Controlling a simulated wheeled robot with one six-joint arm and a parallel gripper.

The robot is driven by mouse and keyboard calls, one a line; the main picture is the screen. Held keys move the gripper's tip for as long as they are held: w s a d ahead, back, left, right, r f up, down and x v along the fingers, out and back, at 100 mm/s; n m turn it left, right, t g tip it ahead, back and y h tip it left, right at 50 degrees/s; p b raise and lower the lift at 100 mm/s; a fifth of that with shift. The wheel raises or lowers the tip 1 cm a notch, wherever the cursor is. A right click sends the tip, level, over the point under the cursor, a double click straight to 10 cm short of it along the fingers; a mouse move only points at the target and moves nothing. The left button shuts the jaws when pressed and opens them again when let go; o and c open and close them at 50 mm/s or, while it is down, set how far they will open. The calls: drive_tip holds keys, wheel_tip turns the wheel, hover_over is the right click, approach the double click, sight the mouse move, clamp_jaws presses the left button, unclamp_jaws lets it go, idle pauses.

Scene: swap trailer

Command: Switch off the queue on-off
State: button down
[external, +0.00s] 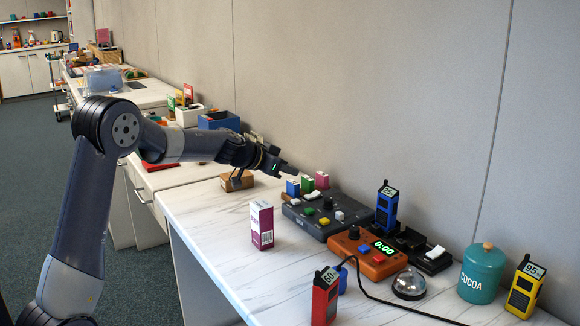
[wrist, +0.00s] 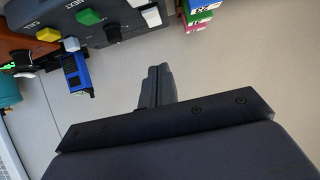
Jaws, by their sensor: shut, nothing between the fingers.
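The grey queue box (external: 345,232) sits on the marble-topped counter, with a green button (external: 308,211), a yellow button (external: 324,221), a white button (external: 339,215), a black knob (external: 327,203) and a white switch-like piece (external: 312,195). The box also shows upside down at the upper left of the wrist view (wrist: 60,12), with the letters "NEXT" and the white switch-like piece (wrist: 150,17) at its edge. I cannot read an on-off label or its state. My gripper (external: 292,170) is shut and empty, above and behind the box, apart from it. Its fingers also show in the wrist view (wrist: 158,72).
Blue, green and pink small boxes (external: 307,185) stand behind the box. A purple-white carton (external: 262,226) stands in front. An orange timer (external: 372,262), a bell (external: 409,284), blue (external: 387,207) and red (external: 325,297) handsets and a cocoa tin (external: 482,273) crowd the right.

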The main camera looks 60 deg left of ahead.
drive_tip(key=shift+f+b+v, duration=0.15)
drive_tip(key=shift+f+v, duration=0.05)
drive_tip(key=shift+v, duration=0.85)
drive_tip(key=shift+f+b+v, duration=0.15)
drive_tip(key=shift+v, duration=0.85)
drive_tip(key=shift+s, duration=0.1)
drive_tip(key=p, duration=0.3)
hover_over(308, 197)
drive_tip(key=s, duration=0.2)
drive_tip(key=f, duration=0.2)
drive_tip(key=shift+w+a+f, duration=0.15)
drive_tip(key=shift+w+f, duration=0.1)
drive_tip(key=shift+f, duration=0.1)
drive_tip(key=shift+w, duration=0.35)
drive_tip(key=p, duration=0.2)
drive_tip(key=w+p, duration=0.1)
drive_tip(key=p, duration=0.2)
drive_tip(key=shift+f+g+p, duration=0.25)
drive_tip(key=shift+g+p, duration=0.1)
drive_tip(key=shift+g, duration=0.05)
drive_tip(key=shift+f+p, duration=0.1)
drive_tip(key=shift+p, duration=0.2)
drive_tip(key=shift+f, duration=0.15)
drive_tip(key=shift+s+r+b, duration=0.3)
drive_tip(key=shift+s+r, duration=0.05)
drive_tip(key=shift+s, duration=0.2)
